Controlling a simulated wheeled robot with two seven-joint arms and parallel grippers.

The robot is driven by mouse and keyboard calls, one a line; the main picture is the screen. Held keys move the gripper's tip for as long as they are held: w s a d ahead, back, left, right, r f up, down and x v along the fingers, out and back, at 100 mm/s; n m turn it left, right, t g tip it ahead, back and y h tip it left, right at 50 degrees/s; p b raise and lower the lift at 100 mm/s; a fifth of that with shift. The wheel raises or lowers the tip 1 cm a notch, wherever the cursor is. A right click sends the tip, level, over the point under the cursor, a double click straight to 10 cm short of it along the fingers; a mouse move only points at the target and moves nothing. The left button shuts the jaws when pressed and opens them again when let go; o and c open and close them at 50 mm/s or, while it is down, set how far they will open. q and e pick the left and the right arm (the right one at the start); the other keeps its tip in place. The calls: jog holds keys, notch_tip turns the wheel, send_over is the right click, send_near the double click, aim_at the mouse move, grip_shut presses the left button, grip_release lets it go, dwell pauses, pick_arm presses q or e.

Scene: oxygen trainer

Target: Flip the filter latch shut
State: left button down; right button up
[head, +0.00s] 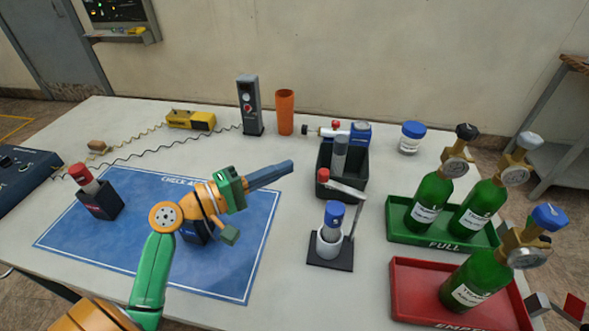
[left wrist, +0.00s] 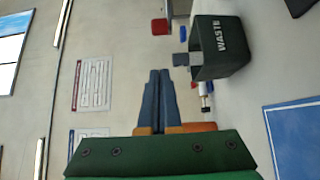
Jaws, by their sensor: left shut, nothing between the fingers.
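The filter holder has a black base (head: 330,264) and a pale cup with a blue-topped filter (head: 333,216) standing upright in it. A thin grey post rises at its right side. The latch arm (head: 345,188) runs from the post's top up and left to a red knob (head: 323,175), above the filter and apart from it. My left gripper (head: 291,165) is shut and empty, left of the red knob, with its blue-grey fingers pointing right. The shut fingers also show in the left wrist view (left wrist: 159,75); I cannot make out the latch there.
A black waste bin (head: 325,159) stands behind the latch; it also shows in the left wrist view (left wrist: 238,62). Green bottles stand in the green tray (head: 405,236) and red tray (head: 405,310) at right. A blue mat (head: 230,278) lies left. A grey-red part at the lower right is unclear.

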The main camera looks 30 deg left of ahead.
pick_arm(q)
jog(key=w+d+p, duration=0.3)
jog(key=d, duration=0.2)
jog(key=shift+d+p, duration=0.35)
pick_arm(e)
notch_tip(320, 180, up, 4)
jog(key=shift+r, duration=0.15)
pick_arm(q)
jog(key=shift+w, duration=0.1)
pick_arm(e)
jog(key=shift+w, duration=0.1)
